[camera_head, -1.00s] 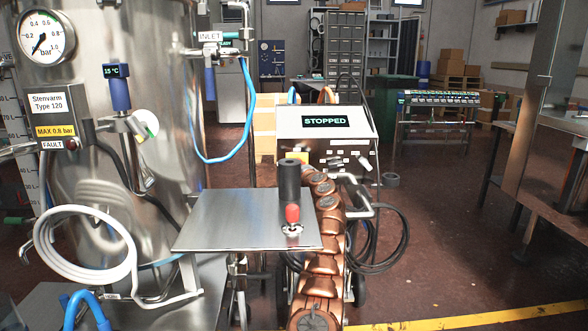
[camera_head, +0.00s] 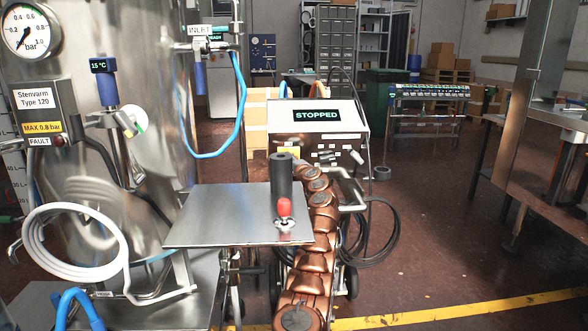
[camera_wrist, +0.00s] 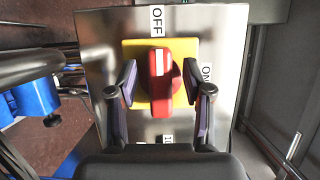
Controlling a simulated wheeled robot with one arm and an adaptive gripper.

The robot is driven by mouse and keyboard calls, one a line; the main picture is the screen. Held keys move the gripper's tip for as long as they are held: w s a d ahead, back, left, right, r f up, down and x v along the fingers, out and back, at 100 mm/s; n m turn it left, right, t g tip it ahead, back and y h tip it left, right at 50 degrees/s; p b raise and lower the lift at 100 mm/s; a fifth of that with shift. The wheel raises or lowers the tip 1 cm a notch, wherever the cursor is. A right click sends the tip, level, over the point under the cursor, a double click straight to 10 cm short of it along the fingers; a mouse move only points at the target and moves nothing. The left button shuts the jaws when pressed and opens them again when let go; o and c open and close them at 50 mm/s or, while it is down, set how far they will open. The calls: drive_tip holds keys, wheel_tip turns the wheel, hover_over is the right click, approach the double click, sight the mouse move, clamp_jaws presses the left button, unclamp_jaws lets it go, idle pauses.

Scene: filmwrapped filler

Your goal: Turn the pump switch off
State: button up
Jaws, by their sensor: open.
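The pump switch is a red rotary knob (camera_wrist: 161,80) on a yellow plate (camera_wrist: 184,50) in the wrist view. The white mark on its handle points up, toward the "OFF" label (camera_wrist: 157,20). An "ON" label (camera_wrist: 207,74) is to the right. My gripper (camera_wrist: 160,88) is open, with one finger on each side of the knob; I cannot tell if either finger touches it. In the head view, the pump unit (camera_head: 345,130) has a display (camera_head: 317,115) reading "STOPPED". My arm reaches to its front, and the knob is not clear there.
A steel tank (camera_head: 130,60) with a gauge stands at the left. A metal plate (camera_head: 215,215) carries a black cylinder (camera_head: 281,175) and a red-topped part (camera_head: 284,208) beside my arm. A dark cable (camera_head: 385,230) lies right of the unit.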

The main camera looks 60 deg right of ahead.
drive_tip(key=v, duration=0.6)
drive_tip(key=shift+s+a, duration=0.25)
drive_tip(key=shift+a, duration=0.15)
idle(0.4)
idle(0.6)
